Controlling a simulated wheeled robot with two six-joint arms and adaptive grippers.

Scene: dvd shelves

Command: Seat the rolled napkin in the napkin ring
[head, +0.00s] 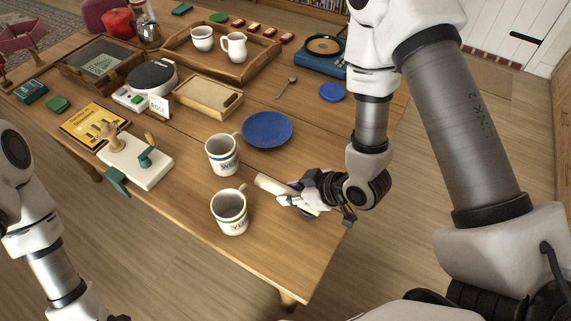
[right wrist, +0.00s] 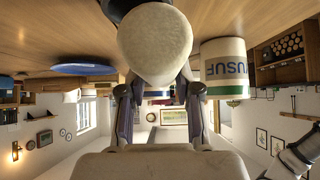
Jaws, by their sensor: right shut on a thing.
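A cream rolled napkin (head: 270,185) sticks out to the left of my right gripper (head: 298,195), near the right edge of the wooden table. The gripper is shut on it. In the right wrist view the pale rounded end of the roll (right wrist: 155,45) shows between the two fingers (right wrist: 157,88). The roll lies close to the tabletop; I cannot tell whether it touches. I cannot make out the napkin ring for certain in either view. A dark shape behind the roll at the top of the wrist view is mostly hidden. My left gripper is out of view.
A mug lettered YUSUF (head: 230,212) stands left of the roll, also in the wrist view (right wrist: 225,70). Another mug (head: 222,155) and a blue plate (head: 267,130) stand behind. A white stand with pegs (head: 135,165) is farther left. The front table corner is clear.

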